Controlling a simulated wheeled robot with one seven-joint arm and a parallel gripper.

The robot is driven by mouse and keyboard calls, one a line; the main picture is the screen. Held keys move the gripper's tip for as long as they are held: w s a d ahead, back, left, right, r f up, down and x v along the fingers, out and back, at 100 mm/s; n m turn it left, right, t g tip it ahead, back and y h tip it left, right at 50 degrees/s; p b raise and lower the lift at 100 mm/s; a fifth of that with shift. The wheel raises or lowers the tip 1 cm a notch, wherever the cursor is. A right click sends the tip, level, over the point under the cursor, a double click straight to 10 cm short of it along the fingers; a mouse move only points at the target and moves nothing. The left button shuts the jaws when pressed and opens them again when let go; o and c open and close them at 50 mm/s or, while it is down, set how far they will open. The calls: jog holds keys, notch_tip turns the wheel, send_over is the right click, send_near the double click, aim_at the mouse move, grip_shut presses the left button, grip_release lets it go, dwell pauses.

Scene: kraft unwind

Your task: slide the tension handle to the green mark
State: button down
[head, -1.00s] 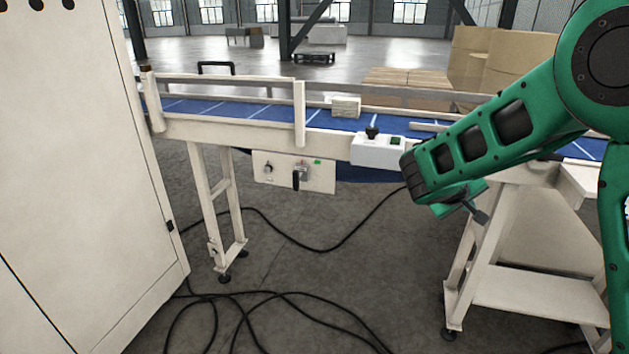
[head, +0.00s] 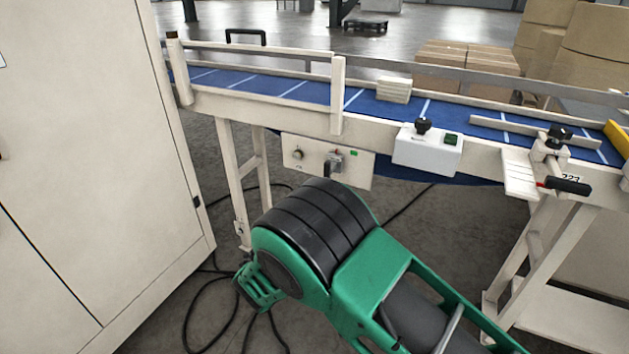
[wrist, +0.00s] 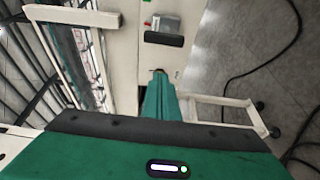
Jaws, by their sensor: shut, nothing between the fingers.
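The tension handle (head: 328,168) is a black grip on a silver block on a white panel (head: 302,150) under the conveyor; my arm hides its lower part in the head view. A green mark (head: 354,153) is on the panel to the right of the handle. In the wrist view the black handle (wrist: 164,39) and its silver block are near the top centre. My gripper (wrist: 159,76) is shut and empty, its green fingers pointing at the panel, short of the handle in the picture. In the head view my arm hides the gripper.
A round knob (head: 297,154) is on the panel's left. A white control box (head: 428,152) is to the panel's right. The blue conveyor (head: 310,91) runs above. A tall cabinet (head: 95,170) stands at left, and cables (head: 205,325) lie on the floor.

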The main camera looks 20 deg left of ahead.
aim_at(331, 168)
jog(key=w+d, duration=0.1)
jog(key=w, duration=0.7)
jog(key=shift+w, duration=0.25)
dwell(0.4)
